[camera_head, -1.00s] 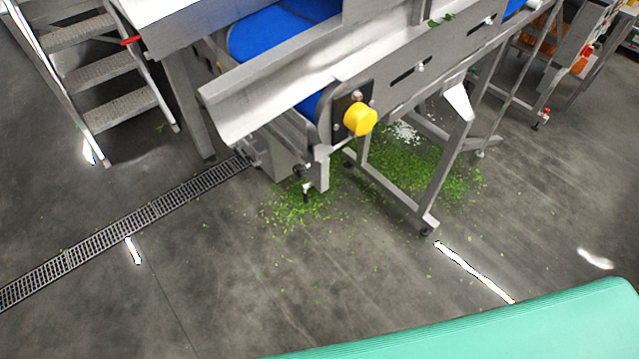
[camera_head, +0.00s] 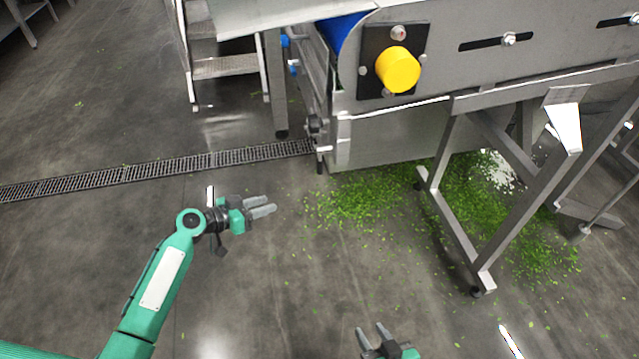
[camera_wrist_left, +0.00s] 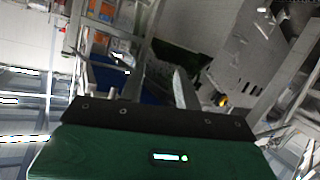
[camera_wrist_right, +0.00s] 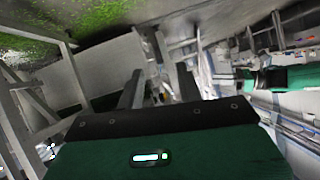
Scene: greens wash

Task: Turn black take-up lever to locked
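A small dark knob-like fitting (camera_head: 314,124) sits on the lower left end of the conveyor frame, beside the drain. A thin dark piece hangs below it. I cannot tell for sure which is the black take-up lever, or its position. My left gripper (camera_head: 269,205) is open and empty, to the left of and nearer than that fitting, apart from it. Its spread fingers also show in the left wrist view (camera_wrist_left: 160,88). My right gripper (camera_head: 372,333) is open and empty at the bottom of the head view, and its fingers show apart in the right wrist view (camera_wrist_right: 158,88).
A yellow round cap (camera_head: 398,70) sticks out of the conveyor side plate (camera_head: 470,75). Green leaf scraps (camera_head: 365,200) litter the floor beneath the machine. A slanted steel leg (camera_head: 525,210) stands at right. Metal steps (camera_head: 225,67) stand behind left. The floor between my arms is clear.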

